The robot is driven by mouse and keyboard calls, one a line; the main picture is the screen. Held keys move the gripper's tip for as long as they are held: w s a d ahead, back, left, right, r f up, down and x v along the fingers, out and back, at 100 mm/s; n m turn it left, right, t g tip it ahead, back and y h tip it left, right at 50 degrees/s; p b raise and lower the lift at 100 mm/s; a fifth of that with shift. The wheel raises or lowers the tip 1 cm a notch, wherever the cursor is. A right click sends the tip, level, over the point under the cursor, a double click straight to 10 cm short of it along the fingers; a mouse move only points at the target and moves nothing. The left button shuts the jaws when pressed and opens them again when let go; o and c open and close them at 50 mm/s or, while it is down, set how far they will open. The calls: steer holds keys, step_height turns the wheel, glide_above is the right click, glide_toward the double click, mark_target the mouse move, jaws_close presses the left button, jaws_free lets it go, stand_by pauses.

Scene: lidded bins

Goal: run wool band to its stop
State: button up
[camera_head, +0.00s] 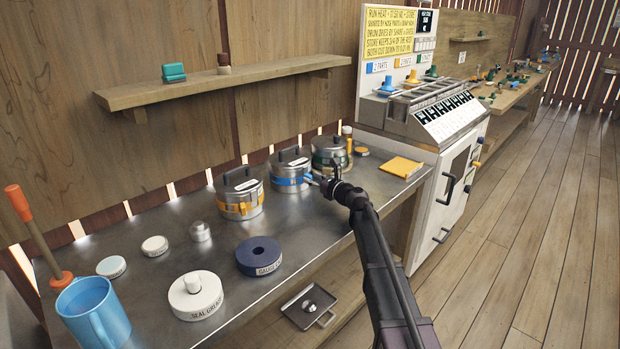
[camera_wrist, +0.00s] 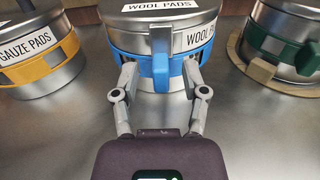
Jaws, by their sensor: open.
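The wool pads bin (camera_head: 290,160) is a round steel tin with a dark lid handle, the middle of three on the steel counter. It also shows in the wrist view (camera_wrist: 118,40). A blue wool band (camera_wrist: 128,66) wraps its side, and an upright blue tab (camera_wrist: 160,58) sticks out at the front, below the lid's label. My gripper (camera_wrist: 161,76) is open, its fingertips on either side of the tab with a gap to each. In the head view my gripper (camera_head: 316,180) is low at the bin's right side. The band's far side is hidden.
The gauze pads bin (camera_head: 238,190) with a yellow band stands left, and a green-banded bin (camera_head: 328,152) stands right, close by. A yellow pad (camera_head: 401,167) is right of my arm.

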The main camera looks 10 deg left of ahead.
mark_target(298, 175)
steer(key=shift+x, duration=0.8)
jaws_close()
steer(key=shift+s+a, duration=0.9)
steer(key=shift+s, duration=0.05)
jaws_free()
steer(key=shift+w, duration=0.1)
steer(key=shift+d, duration=0.1)
